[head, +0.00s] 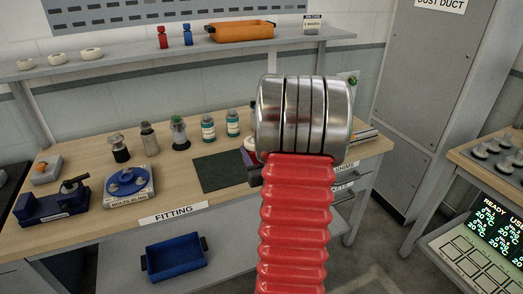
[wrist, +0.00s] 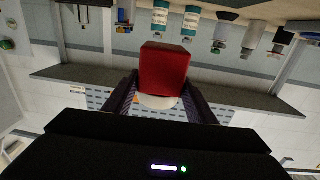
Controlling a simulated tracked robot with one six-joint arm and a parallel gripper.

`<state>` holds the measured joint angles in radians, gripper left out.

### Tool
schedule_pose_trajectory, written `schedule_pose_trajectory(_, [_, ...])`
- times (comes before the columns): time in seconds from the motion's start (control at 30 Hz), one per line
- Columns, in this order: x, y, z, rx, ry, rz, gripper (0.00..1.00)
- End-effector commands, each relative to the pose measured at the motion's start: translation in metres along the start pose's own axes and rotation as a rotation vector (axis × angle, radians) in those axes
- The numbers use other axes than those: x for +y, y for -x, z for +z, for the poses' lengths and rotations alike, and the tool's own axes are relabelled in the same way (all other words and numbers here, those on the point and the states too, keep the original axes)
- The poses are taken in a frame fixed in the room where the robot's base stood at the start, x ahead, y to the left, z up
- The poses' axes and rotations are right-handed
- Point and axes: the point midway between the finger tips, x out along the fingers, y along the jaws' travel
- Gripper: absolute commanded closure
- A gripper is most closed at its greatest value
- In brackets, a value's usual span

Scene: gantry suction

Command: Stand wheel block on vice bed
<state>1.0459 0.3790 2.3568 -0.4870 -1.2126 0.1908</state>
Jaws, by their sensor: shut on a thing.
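My gripper (wrist: 162,82) is shut on a red block (wrist: 166,66) in the wrist view, with a dark finger on each side. A cream disc (wrist: 157,102) shows at the block's near end; I take the two together as the wheel block, but cannot tell how they join. In the head view my arm hides most of the gripper and block; only a dark part (head: 254,172) shows beside the arm. A dark blue vice-like fixture (head: 48,207) with a black lever, likely the vice bed, stands at the bench's front left, well left of my gripper.
The wooden bench (head: 200,175) carries a blue round dish (head: 128,181) on a labelled stand, a dark green mat (head: 220,172), several bottles and a grey block with an orange top (head: 46,169). A shelf (head: 120,62) runs above. A blue bin (head: 175,259) sits below.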

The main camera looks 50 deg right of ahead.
Motion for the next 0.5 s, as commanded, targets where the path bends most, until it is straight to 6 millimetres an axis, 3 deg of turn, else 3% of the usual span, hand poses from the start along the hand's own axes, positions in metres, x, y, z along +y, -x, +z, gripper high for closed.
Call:
schedule_pose_trajectory(0.27, [-0.038,-0.003,0.005,0.007,-0.004,-0.014,1.00])
schedule_pose_trajectory(0.5, [-0.098,-0.003,0.020,0.005,-0.010,-0.054,1.00])
